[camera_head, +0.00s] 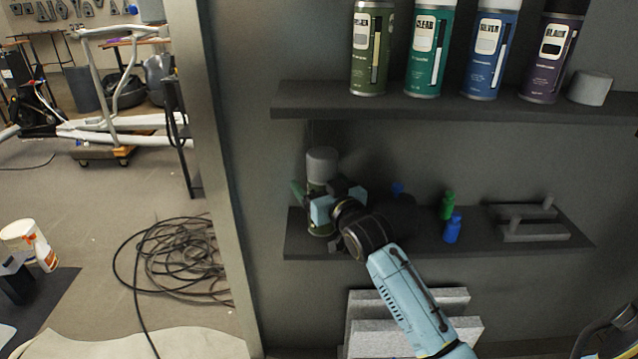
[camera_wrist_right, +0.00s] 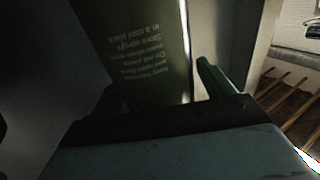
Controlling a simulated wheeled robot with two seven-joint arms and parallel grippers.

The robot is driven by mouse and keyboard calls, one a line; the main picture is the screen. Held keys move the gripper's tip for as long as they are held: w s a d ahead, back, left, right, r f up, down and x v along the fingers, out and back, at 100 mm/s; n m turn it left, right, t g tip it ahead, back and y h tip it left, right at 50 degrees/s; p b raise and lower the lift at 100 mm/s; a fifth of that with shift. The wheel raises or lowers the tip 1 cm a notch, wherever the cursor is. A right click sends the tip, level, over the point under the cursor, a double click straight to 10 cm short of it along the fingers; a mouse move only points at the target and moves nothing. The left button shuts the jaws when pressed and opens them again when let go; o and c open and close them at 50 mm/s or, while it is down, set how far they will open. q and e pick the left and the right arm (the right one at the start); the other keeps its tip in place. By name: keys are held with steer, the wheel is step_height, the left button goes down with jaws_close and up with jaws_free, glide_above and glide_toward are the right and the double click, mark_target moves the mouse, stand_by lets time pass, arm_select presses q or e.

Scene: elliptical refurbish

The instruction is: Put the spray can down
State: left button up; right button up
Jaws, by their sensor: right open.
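The spray can (camera_head: 321,163) has a grey cap and stands upright at the left end of the lower shelf (camera_head: 400,248). Its base appears to rest on the shelf, though my gripper hides most of its body. In the right wrist view its dark green side (camera_wrist_right: 150,45) with pale print fills the middle. My right gripper (camera_head: 322,192) is at the can, open, with its fingers around the body. One green finger (camera_wrist_right: 214,78) shows beside the can; the other is hard to make out. My left gripper is not in view.
Several spray cans (camera_head: 426,50) and a loose grey cap (camera_head: 590,88) stand on the upper shelf (camera_head: 400,106). A green bottle (camera_head: 447,206), a blue bottle (camera_head: 453,228) and a grey rack (camera_head: 530,222) are on the lower shelf. Grey blocks (camera_head: 365,335) lie below. Cables (camera_head: 185,265) lie on the floor.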

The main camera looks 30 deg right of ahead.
steer(key=shift+r, duration=0.1)
steer(key=shift+s, duration=0.2)
arm_select(q)
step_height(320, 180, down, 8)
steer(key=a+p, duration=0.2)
steer(key=p, duration=0.1)
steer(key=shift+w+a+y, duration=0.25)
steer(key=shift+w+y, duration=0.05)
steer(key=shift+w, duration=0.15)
arm_select(e)
steer(key=s+a, duration=0.1)
steer(key=s, duration=1)
steer(key=shift+s, duration=0.3)
stand_by(0.8)
